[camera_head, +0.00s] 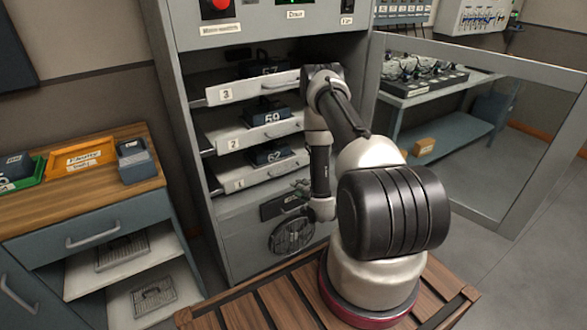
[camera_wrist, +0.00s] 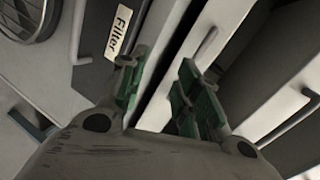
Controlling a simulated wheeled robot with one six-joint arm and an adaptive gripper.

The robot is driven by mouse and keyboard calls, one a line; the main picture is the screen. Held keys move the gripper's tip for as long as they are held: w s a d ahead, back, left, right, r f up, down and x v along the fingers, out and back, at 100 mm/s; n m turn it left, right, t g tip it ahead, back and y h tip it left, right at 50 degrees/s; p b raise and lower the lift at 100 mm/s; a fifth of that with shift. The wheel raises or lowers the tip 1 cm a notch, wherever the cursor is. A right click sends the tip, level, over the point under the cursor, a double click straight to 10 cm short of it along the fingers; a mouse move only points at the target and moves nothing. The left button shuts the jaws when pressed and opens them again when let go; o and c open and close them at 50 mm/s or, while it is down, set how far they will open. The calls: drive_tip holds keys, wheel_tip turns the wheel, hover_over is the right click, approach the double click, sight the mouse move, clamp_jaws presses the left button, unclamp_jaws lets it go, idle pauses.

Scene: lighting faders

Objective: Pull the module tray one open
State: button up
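Module tray one (camera_head: 240,184) is the lowest of three white trays in the grey cabinet, holding a dark module marked 62 (camera_head: 273,157). Its front shows in the wrist view as a pale strip (camera_wrist: 222,28) with a bar handle (camera_wrist: 205,45). My gripper (camera_head: 301,187) is low in front of this tray's right part, partly hidden by my arm. In the wrist view my gripper (camera_wrist: 160,88) has its green-padded fingers apart. The handle's end lies close to the right fingertip; I cannot tell whether they touch. Nothing is visibly clamped.
Tray two (camera_head: 233,143) and tray three (camera_head: 226,94) sit above. A panel labelled Filter (camera_wrist: 118,30) and a round fan grille (camera_head: 292,235) are below. The open cabinet door (camera_head: 510,75) stands right. A wooden-topped side cabinet (camera_head: 90,200) stands left.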

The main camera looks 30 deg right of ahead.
drive_tip(key=w, duration=0.3)
drive_tip(key=w+r+m+t, duration=0.1)
drive_tip(key=w, duration=0.1)
drive_tip(key=w+r+m, duration=0.1)
drive_tip(key=w, duration=0.2)
drive_tip(key=shift+w+t, duration=0.35)
drive_tip(key=shift+t, duration=0.05)
clamp_jaws()
